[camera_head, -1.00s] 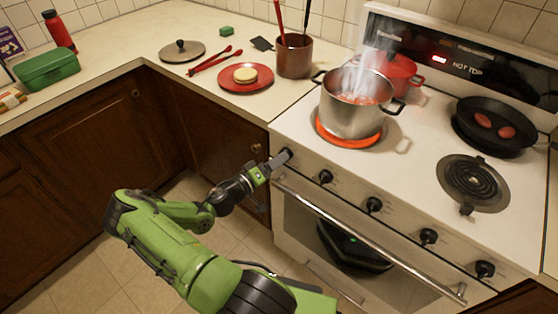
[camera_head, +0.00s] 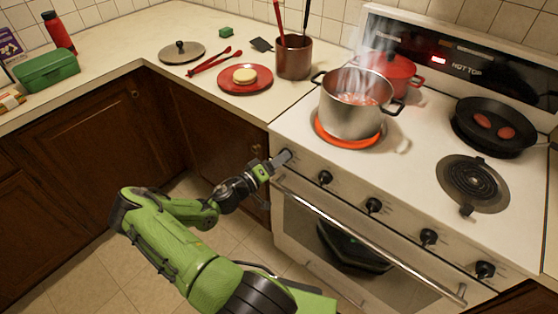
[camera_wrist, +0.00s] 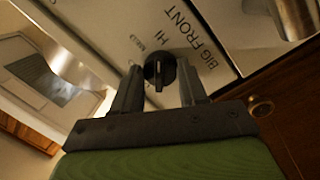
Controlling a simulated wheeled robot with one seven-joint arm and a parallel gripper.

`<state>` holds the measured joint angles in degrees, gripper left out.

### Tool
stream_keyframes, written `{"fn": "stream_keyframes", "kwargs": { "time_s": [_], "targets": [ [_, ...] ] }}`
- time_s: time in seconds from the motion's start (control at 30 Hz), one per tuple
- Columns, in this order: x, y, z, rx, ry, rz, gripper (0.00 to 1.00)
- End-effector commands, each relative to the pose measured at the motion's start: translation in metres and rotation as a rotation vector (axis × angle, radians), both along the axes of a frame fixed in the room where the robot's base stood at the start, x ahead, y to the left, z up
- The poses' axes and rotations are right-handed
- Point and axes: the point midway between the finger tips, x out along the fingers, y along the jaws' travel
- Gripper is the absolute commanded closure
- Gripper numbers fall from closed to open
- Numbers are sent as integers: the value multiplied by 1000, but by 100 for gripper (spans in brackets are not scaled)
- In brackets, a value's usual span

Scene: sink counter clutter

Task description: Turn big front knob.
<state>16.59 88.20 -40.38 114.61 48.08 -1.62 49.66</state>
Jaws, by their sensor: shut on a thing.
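The big front knob (camera_wrist: 160,72) is black and round, with a pointer ridge, on the stove's light front panel. "BIG FRONT" and "HI" are printed beside it in the wrist view. It is the leftmost knob in the head view (camera_head: 284,156). My gripper (camera_wrist: 160,86) has a finger on each side of the knob and is shut on it. In the head view my gripper (camera_head: 277,161) reaches the panel from the left, and partly hides the knob.
A steaming metal pot (camera_head: 352,112) stands on the glowing front-left burner (camera_head: 330,139). A red pot (camera_head: 404,76) is behind it. More knobs (camera_head: 373,205) run to the right, above the oven handle (camera_head: 370,248). Dark cabinets (camera_head: 215,150) stand left of the stove.

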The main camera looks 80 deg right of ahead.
Motion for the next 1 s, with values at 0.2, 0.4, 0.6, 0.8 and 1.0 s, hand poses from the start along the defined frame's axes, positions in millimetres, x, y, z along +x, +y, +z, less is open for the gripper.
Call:
{"fn": "stream_keyframes", "kwargs": {
  "time_s": [0.2, 0.4, 0.6, 0.8, 1.0],
  "targets": [
    [0, 0, -1, 35, 83, 0, 88],
    [0, 0, -1, 98, 227, 1, 88],
    [0, 1, -1, 170, 395, 2, 88],
    [-1, 1, -1, 235, 548, 2, 88],
    [-1, 1, -1, 287, 668, 1, 88]
  ]
}}
